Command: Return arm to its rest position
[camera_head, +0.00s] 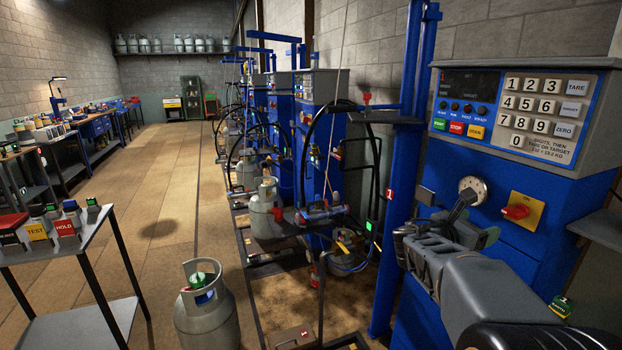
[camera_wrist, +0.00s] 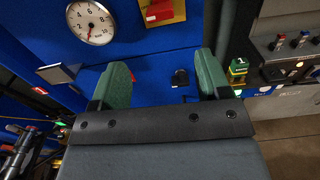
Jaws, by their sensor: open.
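My gripper (camera_head: 478,222) is at the right in the head view, in front of the blue scale cabinet (camera_head: 545,255) and just below its round dial (camera_head: 472,189). In the wrist view my gripper (camera_wrist: 165,72) has its two green-padded fingers spread wide apart, with nothing between them. The blue panel (camera_wrist: 150,62) is behind the fingers. My arm reaches in from the lower right of the head view, bent, with the gripper pointing at the cabinet front.
A red switch on a yellow plate (camera_head: 517,211) is right of the gripper. The blue post (camera_head: 400,180) stands close on its left. A keypad panel (camera_head: 520,108) is above. A gas cylinder (camera_head: 205,315) stands on the floor; the aisle (camera_head: 165,190) is open at left.

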